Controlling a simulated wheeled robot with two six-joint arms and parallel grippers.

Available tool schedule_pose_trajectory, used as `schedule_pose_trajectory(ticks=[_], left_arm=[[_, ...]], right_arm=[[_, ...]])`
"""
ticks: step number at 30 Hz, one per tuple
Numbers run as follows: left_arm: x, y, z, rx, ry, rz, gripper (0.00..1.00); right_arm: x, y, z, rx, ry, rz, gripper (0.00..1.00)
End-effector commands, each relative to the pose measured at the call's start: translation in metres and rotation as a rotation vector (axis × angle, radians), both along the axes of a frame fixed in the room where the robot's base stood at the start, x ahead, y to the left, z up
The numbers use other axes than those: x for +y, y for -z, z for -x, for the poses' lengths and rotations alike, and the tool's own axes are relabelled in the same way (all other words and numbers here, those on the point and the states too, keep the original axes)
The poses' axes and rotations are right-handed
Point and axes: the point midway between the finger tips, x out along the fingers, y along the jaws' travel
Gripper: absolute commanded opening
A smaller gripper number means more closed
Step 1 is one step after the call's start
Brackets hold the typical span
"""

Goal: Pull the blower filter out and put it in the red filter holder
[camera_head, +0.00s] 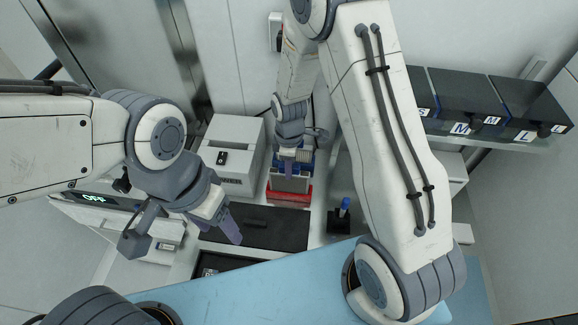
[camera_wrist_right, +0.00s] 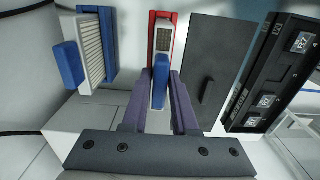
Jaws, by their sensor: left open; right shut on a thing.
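My right gripper (camera_head: 289,168) is over the red filter holder (camera_head: 289,196) at the back middle of the bench. In the right wrist view its purple fingers (camera_wrist_right: 160,98) are shut on the blue handle of a filter (camera_wrist_right: 163,38). The filter's pale grey body lies within the outline of the red filter holder (camera_wrist_right: 152,22); how deep it sits I cannot tell. A second filter (camera_wrist_right: 93,50), pale and pleated with a blue handle, stands in a blue holder (camera_wrist_right: 110,30) beside it. My left gripper (camera_head: 222,228) is open and empty, above the bench at front left.
A white box (camera_head: 233,142) stands left of the red holder. A black flat panel (camera_head: 258,227) lies in front. A small black stand with a blue top (camera_head: 340,222) is to the right. A device showing OFF (camera_head: 92,199) is far left. Black labelled bins (camera_head: 470,100) line the right shelf.

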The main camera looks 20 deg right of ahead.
Motion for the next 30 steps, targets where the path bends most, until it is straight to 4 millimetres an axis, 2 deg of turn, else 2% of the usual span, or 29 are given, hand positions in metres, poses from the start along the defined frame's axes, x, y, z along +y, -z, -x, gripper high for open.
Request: schedule_pose_trajectory(ticks=[29, 30], left_arm=[[0.000, 0.019, 0.000, 0.000, 0.000, 0.000, 0.62], [0.000, 0.018, 0.000, 0.000, 0.000, 0.000, 0.62]], right_arm=[[0.000, 0.025, 0.000, -0.001, 0.000, 0.000, 0.00], [0.000, 0.024, 0.000, -0.001, 0.000, -0.001, 0.38]])
